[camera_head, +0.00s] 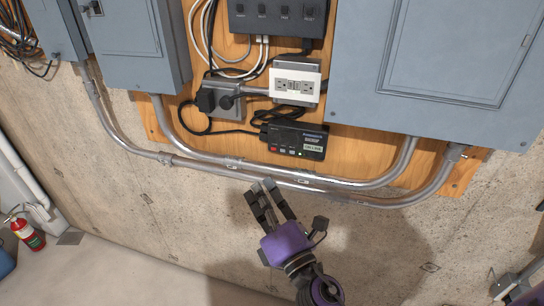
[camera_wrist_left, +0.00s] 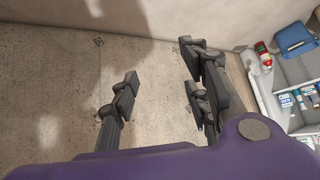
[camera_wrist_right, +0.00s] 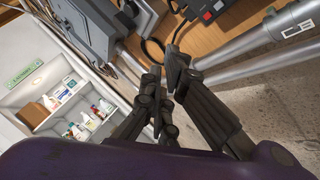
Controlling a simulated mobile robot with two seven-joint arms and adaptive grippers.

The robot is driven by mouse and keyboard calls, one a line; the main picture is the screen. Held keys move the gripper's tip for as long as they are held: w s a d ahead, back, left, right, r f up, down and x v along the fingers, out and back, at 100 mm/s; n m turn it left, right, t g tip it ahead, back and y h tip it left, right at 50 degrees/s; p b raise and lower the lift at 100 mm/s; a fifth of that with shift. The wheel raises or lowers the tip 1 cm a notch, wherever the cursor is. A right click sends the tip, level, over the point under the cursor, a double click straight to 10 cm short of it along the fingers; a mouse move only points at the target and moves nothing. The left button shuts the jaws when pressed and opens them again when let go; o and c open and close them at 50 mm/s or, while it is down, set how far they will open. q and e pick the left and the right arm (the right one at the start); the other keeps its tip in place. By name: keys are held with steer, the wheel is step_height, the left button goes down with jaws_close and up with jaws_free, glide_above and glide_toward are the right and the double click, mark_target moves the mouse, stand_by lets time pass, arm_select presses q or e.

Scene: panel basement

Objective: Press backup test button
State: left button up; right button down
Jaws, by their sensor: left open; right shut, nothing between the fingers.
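The backup unit (camera_head: 297,140) is a small black box on the wooden board in the head view, with a red button (camera_head: 274,149), more small buttons and a lit green spot along its lower edge. Part of it shows at the top of the right wrist view (camera_wrist_right: 207,8). My right gripper (camera_head: 264,188) is shut and empty, below the unit and just under the metal conduits, apart from the unit. Its fingers also show in the right wrist view (camera_wrist_right: 165,75). My left gripper (camera_wrist_left: 160,82) is open and empty over bare concrete; it is outside the head view. Button lettering is too small to read.
Metal conduits (camera_head: 300,180) run between my right gripper and the unit. Grey panels (camera_head: 432,65) flank the board, with an outlet box (camera_head: 295,86) above the unit and a black cable beside it. A fire extinguisher (camera_head: 27,234) stands at lower left. The concrete wall below is clear.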

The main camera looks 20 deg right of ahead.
mark_target(283, 151)
arm_select(q)
steer(key=shift+w+d+r, duration=0.25)
steer(key=shift+w+r, duration=0.1)
steer(key=shift+w, duration=0.35)
arm_select(e)
steer(key=shift+w+d+f, duration=0.1)
steer(key=shift+w+d, duration=0.8)
steer(key=shift+w, duration=0.4)
steer(key=shift+w+d, duration=0.85)
steer(key=shift+w, duration=0.5)
steer(key=shift+w+d+f, duration=0.1)
steer(key=shift+w+d, duration=0.8)
steer(key=shift+w, duration=0.4)
steer(key=shift+r, duration=0.1)
steer(key=shift+w+d, duration=0.2)
steer(key=shift+w, duration=0.15)
steer(key=shift+w+d, duration=0.25)
steer(key=shift+w, duration=0.05)
steer(key=shift+s+a, duration=0.45)
steer(key=shift+s, duration=0.2)
